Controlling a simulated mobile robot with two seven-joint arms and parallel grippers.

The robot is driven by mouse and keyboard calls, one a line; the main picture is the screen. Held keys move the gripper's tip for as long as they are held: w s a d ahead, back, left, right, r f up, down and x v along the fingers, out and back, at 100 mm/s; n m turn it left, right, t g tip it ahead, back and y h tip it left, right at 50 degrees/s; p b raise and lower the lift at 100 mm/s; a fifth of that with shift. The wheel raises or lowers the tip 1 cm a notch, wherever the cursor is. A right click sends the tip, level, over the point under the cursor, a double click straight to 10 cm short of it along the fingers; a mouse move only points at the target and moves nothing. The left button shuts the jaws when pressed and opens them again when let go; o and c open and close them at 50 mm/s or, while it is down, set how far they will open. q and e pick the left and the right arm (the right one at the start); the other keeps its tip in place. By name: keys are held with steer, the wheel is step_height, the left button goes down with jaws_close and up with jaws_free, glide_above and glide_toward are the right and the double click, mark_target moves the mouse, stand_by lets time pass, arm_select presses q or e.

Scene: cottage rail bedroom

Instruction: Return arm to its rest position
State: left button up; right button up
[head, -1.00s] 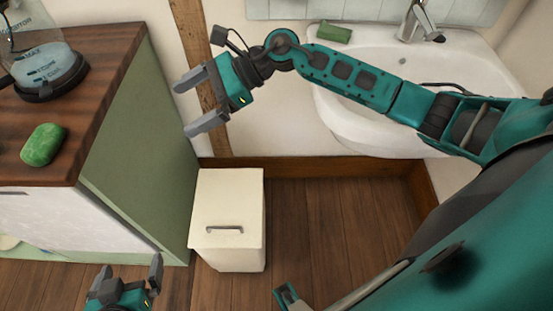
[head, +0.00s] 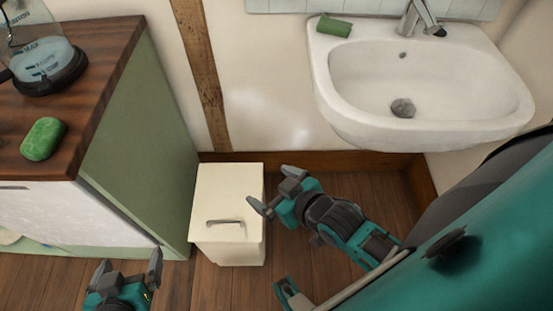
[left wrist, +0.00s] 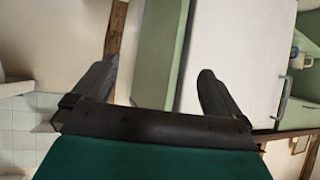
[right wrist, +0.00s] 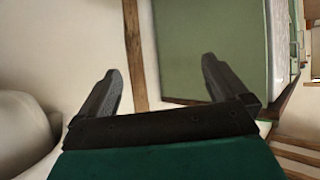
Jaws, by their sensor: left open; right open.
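My right gripper (head: 276,190) is low beside the right edge of the white bin, above the wooden floor. Its fingers are apart and nothing is between them; the right wrist view also shows the open fingers (right wrist: 160,95). My left gripper (head: 128,270) is at the bottom left of the head view, in front of the cabinet. It is open and empty, as the left wrist view (left wrist: 158,90) also shows.
A white lidded bin (head: 222,250) stands between the green-sided cabinet (head: 140,160) and my right arm. A green soap (head: 43,139) and a clear appliance (head: 45,70) sit on the wooden top. A sink (head: 430,120) with a green block (head: 334,26) is at the upper right.

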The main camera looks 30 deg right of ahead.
steer(key=shift+s+f+m, duration=0.35)
steer(key=shift+s+m, duration=0.05)
steer(key=shift+s, duration=0.15)
